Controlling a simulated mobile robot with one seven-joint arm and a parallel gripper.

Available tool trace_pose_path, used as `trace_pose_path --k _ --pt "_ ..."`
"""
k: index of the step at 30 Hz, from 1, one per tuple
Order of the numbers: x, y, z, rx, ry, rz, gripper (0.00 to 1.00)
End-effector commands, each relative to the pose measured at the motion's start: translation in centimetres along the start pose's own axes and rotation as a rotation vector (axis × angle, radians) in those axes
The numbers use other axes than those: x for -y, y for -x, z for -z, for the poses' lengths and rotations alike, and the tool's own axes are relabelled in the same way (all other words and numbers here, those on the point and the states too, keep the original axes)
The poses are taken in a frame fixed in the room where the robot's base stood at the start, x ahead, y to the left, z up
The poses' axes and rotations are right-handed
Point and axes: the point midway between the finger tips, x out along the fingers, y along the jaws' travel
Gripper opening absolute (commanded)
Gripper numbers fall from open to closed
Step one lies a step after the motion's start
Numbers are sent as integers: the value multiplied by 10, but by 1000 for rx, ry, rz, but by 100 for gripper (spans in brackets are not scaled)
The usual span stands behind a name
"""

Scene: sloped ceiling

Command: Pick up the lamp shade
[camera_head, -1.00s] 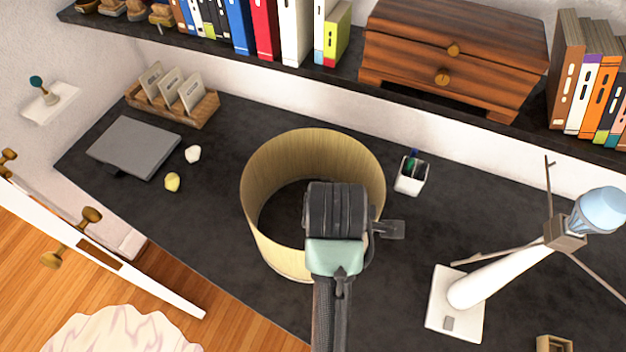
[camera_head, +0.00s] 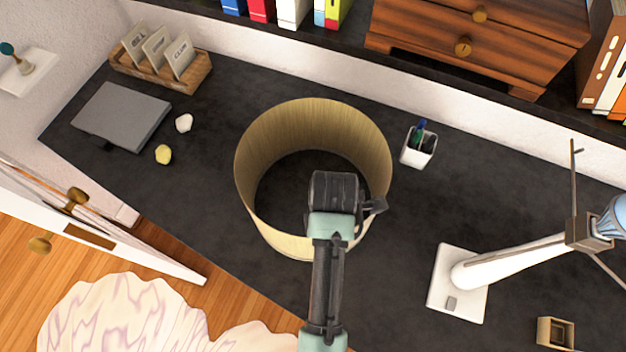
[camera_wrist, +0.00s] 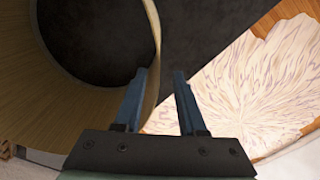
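The lamp shade (camera_head: 270,150) is a beige, open-topped cylinder standing on the dark desk. It also shows in the wrist view (camera_wrist: 30,90), where its curved wall fills the left side. My gripper (camera_wrist: 160,74) is open at the shade's near rim. The wall's edge passes between the two blue-grey fingers, close to the left finger, with a gap to the right one. Whether the left finger touches the wall I cannot tell. In the head view my wrist covers part of the near right rim and hides the fingertips.
On the desk (camera_head: 110,200) stand a pen cup (camera_head: 418,148), a white desk lamp (camera_head: 458,290), a grey laptop-like slab (camera_head: 120,115), and a wooden card holder (camera_head: 160,72). A shelf with a drawer box (camera_head: 470,50) runs behind. A pale rug (camera_head: 130,320) lies on the floor.

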Motion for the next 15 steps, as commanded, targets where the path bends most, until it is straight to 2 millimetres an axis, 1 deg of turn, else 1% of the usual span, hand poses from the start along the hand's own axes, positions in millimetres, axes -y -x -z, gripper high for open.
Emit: trace_pose_path --k 4,12,15 --pt "0 -10 1 -1 0 5 40" --pt "-1 -43 1 -1 -1 3 40" --pt "-1 -50 1 0 -1 1 40"
